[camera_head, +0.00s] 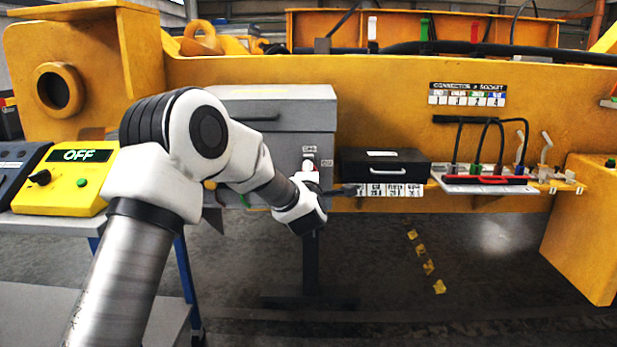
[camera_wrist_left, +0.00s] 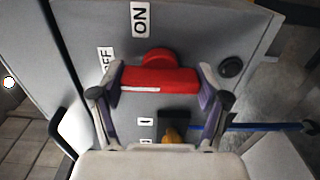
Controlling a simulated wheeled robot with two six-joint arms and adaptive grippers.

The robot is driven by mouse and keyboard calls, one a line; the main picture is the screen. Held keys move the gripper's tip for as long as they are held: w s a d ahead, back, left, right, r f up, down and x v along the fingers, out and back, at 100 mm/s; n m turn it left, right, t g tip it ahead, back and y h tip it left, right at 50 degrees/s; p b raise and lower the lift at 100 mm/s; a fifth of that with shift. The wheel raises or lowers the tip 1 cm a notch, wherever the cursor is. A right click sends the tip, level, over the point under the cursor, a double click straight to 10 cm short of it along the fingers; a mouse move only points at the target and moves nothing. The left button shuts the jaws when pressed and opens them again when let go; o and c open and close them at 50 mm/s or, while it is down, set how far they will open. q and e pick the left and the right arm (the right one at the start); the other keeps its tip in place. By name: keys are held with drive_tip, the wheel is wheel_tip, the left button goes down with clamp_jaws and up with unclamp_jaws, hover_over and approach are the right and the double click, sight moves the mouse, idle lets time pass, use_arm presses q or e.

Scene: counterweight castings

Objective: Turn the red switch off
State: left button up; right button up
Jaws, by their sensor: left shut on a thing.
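The red switch (camera_wrist_left: 160,80) is on the face of a grey box (camera_head: 270,110), and only a small part of it shows in the head view. In the left wrist view its bar runs left to right, with a white line on its left half, the side of the OFF label (camera_wrist_left: 105,60). The ON label (camera_wrist_left: 140,18) is above the bar. My left gripper (camera_wrist_left: 161,72) is shut on the bar, one finger at each end. In the head view my left gripper (camera_head: 309,180) is at the box front, its fingers mostly hidden. My right gripper is out of view.
A yellow control unit (camera_head: 65,185) with a display reading OFF stands on the left bench. A black case (camera_head: 383,165) and a connector tray (camera_head: 485,186) are right of the grey box. A round black knob (camera_wrist_left: 231,67) is beside the switch. Floor at right is clear.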

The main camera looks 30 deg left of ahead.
use_arm(q)
drive_tip(key=shift+r, duration=0.1)
drive_tip(key=o, duration=1.2)
drive_tip(key=shift+w, duration=0.1)
drive_tip(key=shift+c, duration=0.2)
drive_tip(key=v, duration=1.2)
